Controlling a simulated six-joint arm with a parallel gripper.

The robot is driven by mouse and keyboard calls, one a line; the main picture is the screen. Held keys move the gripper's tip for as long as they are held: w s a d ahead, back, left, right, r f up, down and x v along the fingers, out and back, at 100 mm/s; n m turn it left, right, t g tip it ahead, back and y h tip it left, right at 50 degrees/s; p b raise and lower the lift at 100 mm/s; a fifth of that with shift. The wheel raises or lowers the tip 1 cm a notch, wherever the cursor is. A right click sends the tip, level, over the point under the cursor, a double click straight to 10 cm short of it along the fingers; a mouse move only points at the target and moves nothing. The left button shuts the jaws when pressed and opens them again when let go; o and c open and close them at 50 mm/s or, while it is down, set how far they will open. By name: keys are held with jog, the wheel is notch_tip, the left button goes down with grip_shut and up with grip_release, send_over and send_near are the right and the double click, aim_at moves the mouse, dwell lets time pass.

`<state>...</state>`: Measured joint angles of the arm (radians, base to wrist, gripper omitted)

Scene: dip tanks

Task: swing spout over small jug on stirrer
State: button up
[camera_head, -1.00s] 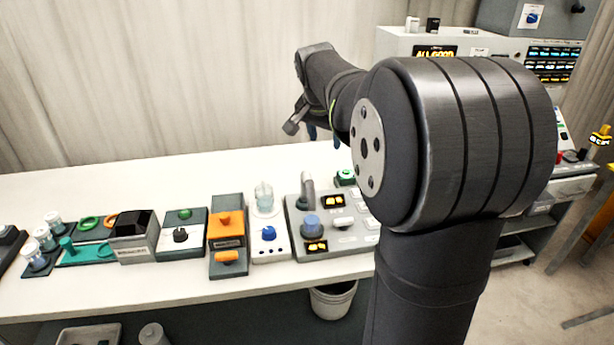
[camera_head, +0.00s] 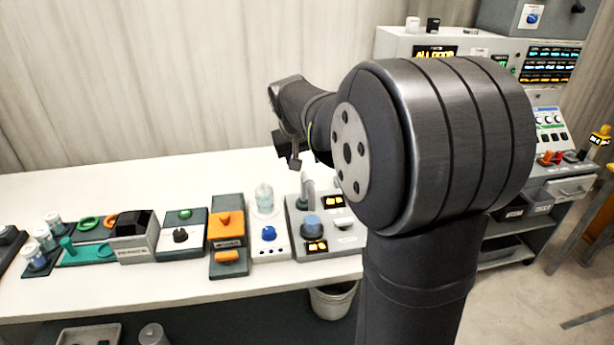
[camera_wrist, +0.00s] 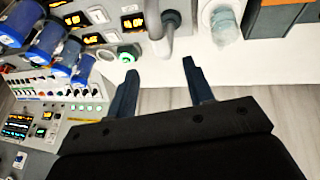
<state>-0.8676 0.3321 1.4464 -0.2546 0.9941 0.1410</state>
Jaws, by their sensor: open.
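The grey spout (camera_head: 308,188) is a bent pipe rising from the back of a grey control unit (camera_head: 296,240). It also shows in the wrist view (camera_wrist: 154,20), beyond the fingertips. The small clear jug (camera_head: 264,198) stands on the white stirrer (camera_head: 270,248) with a blue knob, just left of the spout. The jug appears right of the spout in the wrist view (camera_wrist: 226,24). My gripper (camera_wrist: 160,69) is open with nothing between its fingers. In the head view my gripper (camera_head: 289,158) is above and behind the spout, apart from it.
A green button (camera_wrist: 128,52) is near one fingertip in the wrist picture. An orange-and-grey device (camera_head: 227,230) stands left of the stirrer. The bench behind the devices (camera_head: 150,180) is clear.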

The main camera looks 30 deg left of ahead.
aim_at(307, 177)
jog(key=x, duration=0.8)
jog(key=shift+w+f, duration=0.15)
jog(key=shift+f, duration=0.1)
grip_shut()
